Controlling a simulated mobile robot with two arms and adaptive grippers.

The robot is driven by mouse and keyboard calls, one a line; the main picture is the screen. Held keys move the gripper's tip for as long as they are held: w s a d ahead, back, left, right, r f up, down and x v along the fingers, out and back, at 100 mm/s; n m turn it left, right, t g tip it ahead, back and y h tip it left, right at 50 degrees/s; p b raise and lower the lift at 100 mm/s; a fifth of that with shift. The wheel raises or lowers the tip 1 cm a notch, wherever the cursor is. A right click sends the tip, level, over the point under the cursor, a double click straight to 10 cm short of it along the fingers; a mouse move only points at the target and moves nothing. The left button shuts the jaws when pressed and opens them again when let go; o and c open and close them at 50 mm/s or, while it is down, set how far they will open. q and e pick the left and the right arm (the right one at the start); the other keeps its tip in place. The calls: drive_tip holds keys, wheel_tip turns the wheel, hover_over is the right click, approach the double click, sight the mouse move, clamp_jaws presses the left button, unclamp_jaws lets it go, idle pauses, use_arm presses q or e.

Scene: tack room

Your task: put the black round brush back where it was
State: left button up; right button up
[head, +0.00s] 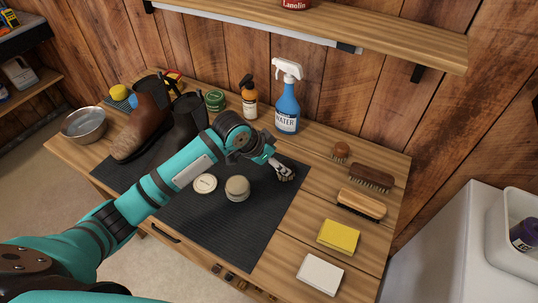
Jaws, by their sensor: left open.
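A small round brush (340,151) with a brown knob stands on the bare wood at the back right of the workbench. Its underside looks dark, but it is too small to tell whether its bristles are black. I see no other round brush. My left gripper (285,174) is open over the right part of the dark ribbed mat (215,225), to the left of the round brush and apart from it. Nothing clear shows between its fingers. My right gripper is out of view.
An open round tin (237,190) and its lid (205,184) are on the mat. A brown boot (138,130) and a blue spray bottle (287,105) stand behind. Two long brushes (371,177) (361,205), a yellow sponge (339,236) and a white block (320,274) line the right side.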

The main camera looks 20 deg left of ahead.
use_arm(q)
drive_tip(key=shift+v, duration=2.55)
